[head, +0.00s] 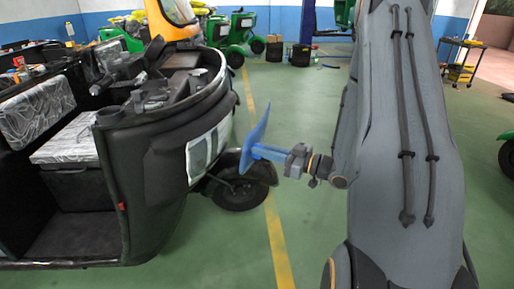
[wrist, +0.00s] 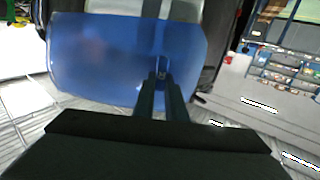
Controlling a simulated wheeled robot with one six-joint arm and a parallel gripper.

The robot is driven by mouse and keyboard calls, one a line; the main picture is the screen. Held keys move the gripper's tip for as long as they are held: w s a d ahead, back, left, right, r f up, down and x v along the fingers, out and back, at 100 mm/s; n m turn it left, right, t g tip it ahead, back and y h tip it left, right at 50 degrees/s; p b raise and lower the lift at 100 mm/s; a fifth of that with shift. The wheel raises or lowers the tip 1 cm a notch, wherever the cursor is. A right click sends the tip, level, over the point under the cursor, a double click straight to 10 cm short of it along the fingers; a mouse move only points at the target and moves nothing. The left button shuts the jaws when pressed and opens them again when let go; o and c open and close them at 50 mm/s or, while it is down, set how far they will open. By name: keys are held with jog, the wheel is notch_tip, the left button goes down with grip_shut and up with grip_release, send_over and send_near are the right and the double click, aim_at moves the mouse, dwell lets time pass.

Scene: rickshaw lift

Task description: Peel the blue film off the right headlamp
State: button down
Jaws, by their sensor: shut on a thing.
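The blue film (head: 254,132) is a thin translucent sheet. My gripper (head: 262,152) is shut on it and holds it in the air, beside the front of the black rickshaw. In the head view the film looks apart from the rickshaw body, with a gap of floor showing between. In the wrist view the film (wrist: 100,62) spreads wide in front of my gripper (wrist: 161,76), whose fingers are closed together at its lower middle. A pale rectangular panel (head: 203,152) on the rickshaw's front, which looks like the headlamp, shows no blue.
The black rickshaw (head: 150,190) with plastic-wrapped seats (head: 70,140) fills the left. Its front wheel (head: 238,190) stands below the film. Green floor (head: 310,230) is open around a yellow line. Green vehicles (head: 235,35) and a tool cart (head: 462,60) stand farther back.

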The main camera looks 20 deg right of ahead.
jog(key=shift+p+v, duration=0.55)
jog(key=shift+v, duration=1.1)
